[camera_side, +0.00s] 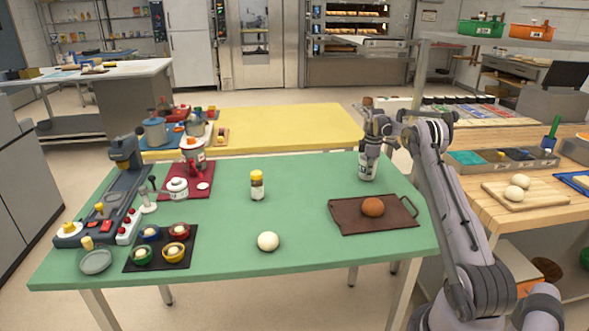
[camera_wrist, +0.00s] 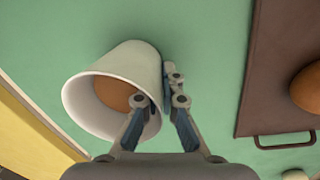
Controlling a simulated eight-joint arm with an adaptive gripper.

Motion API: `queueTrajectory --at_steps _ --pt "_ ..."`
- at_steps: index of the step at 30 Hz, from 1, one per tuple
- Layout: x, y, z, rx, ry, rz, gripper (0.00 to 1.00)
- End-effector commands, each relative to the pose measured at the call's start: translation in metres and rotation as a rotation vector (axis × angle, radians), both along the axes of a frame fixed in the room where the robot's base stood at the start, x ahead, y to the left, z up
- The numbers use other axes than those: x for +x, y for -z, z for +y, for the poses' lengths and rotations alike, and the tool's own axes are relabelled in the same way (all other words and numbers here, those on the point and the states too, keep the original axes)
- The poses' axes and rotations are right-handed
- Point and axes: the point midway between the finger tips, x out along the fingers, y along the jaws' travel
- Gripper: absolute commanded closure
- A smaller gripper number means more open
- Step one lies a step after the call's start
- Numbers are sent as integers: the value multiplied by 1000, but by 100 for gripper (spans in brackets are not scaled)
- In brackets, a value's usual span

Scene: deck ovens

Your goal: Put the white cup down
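The white cup (camera_side: 367,170) is at the back right of the green table, below my gripper (camera_side: 373,146). In the wrist view the cup (camera_wrist: 118,68) lies tilted in the picture with its mouth toward the lower left, and something brown-orange shows inside. My gripper (camera_wrist: 158,98) has one finger at the cup's inner side and the other along its outer wall, with the wall pinched between them. I cannot tell whether the cup's base touches the green table (camera_side: 310,172) or hangs slightly above it.
A brown board (camera_side: 345,218) with a round bun (camera_side: 372,207) lies in front of the cup. A yellow-capped jar (camera_side: 257,187) and a white ball (camera_side: 268,241) stand further left. The tabletop between jar and cup is clear. A yellow table (camera_side: 290,125) adjoins behind.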

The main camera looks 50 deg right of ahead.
Motion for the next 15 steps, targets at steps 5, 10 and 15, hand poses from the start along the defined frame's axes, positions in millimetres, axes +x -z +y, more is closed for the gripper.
queueTrajectory --at_steps 5,10,15 --pt "0 3 0 0 0 0 100" --pt "0 5 0 0 0 0 100" --pt "0 6 0 0 0 0 72"
